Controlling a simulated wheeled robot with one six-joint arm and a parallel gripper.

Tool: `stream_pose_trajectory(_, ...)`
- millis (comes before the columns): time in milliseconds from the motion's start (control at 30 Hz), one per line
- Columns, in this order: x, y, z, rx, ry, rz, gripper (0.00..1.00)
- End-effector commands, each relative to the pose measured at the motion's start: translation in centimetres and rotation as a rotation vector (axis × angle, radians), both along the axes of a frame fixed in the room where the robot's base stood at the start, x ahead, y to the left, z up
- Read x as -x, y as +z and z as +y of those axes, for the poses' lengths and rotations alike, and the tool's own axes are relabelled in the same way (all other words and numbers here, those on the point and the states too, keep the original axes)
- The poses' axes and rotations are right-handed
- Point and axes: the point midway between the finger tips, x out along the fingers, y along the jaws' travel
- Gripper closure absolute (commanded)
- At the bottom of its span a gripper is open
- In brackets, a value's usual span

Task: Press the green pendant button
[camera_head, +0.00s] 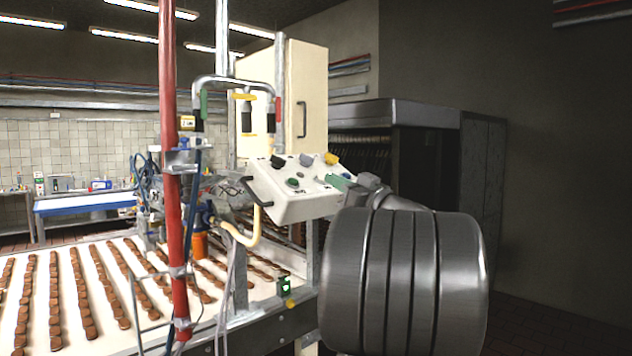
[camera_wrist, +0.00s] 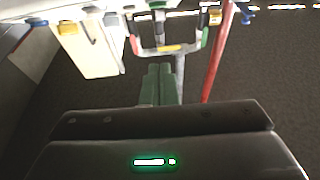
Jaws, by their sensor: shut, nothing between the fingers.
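The pale control pendant (camera_head: 270,205) sits at the middle of the head view, with its sloped face carrying several coloured buttons. A dark green button (camera_head: 293,182) is low on that face, left of its middle. My gripper (camera_head: 339,182) has green fingertips at the right edge of the pendant, to the right of the green button. I cannot tell whether they touch the box. In the wrist view, the green fingers (camera_wrist: 157,84) are together with nothing between them.
A black button (camera_head: 277,161), a grey-blue button (camera_head: 306,159) and a yellow button (camera_head: 331,158) are along the pendant's upper edge. A red pole (camera_head: 173,200) stands to the left. A conveyor (camera_head: 105,270) with rows of brown biscuits lies below. A cream cabinet (camera_head: 305,95) is behind.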

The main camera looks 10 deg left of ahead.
Motion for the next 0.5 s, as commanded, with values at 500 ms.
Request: stream_pose_trajectory(500, -5.5, 2.9, 7.8, 0.001, 0.003, 0.001, 1.00)
